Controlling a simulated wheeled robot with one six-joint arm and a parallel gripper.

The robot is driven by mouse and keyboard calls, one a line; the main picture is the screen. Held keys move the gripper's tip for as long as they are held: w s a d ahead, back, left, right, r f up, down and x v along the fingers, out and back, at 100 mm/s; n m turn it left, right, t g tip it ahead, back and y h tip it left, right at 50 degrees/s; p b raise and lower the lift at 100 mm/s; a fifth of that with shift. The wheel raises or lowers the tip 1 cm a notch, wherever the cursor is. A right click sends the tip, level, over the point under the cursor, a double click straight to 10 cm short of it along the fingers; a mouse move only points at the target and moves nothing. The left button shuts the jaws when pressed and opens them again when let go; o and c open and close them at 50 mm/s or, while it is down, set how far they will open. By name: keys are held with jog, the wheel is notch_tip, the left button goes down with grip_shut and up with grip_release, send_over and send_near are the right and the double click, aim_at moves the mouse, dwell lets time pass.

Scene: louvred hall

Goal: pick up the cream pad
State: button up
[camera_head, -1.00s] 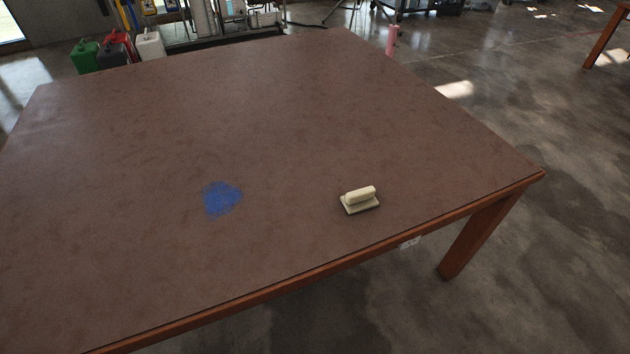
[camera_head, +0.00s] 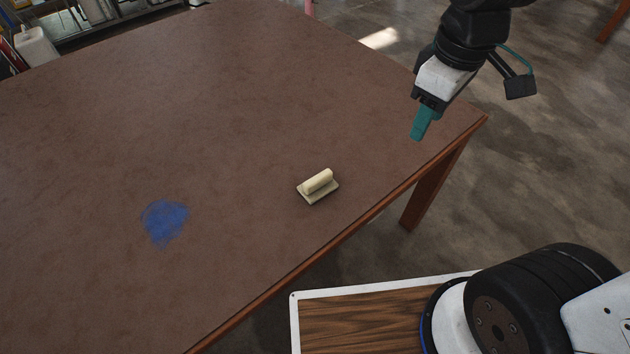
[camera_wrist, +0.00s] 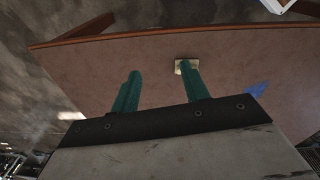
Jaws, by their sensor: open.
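The cream pad (camera_head: 318,188) lies on the brown table (camera_head: 230,110), near its front edge. It has a flat base with a raised bar handle on top. My gripper (camera_head: 421,124) is in the air over the table's right part, to the right of the pad and apart from it, with teal fingers pointing down. In the wrist view the two teal fingers of my gripper (camera_wrist: 160,88) stand wide apart with nothing between them. There the cream pad (camera_wrist: 181,67) shows beyond the right finger, which hides part of it.
A blue patch (camera_head: 165,221) marks the tabletop left of the pad. It also shows in the wrist view (camera_wrist: 256,89). The tabletop around the pad is otherwise clear. The wooden table edge and a table leg (camera_head: 433,187) are at the right. Containers stand beyond the table at the far left.

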jog(key=w+a+f+n, duration=0.7)
jog(key=a+f+n, duration=0.1)
jog(key=n, duration=0.8)
send_over(319, 176)
jog(key=shift+g, duration=0.4)
jog(key=f, duration=1.1)
jog(key=shift+s+f, duration=0.15)
jog(key=shift+s, duration=0.05)
notch_tip(319, 176, down, 7)
jog(key=shift+w+d+f, duration=0.1)
jog(key=shift+w+f, duration=0.05)
grip_shut()
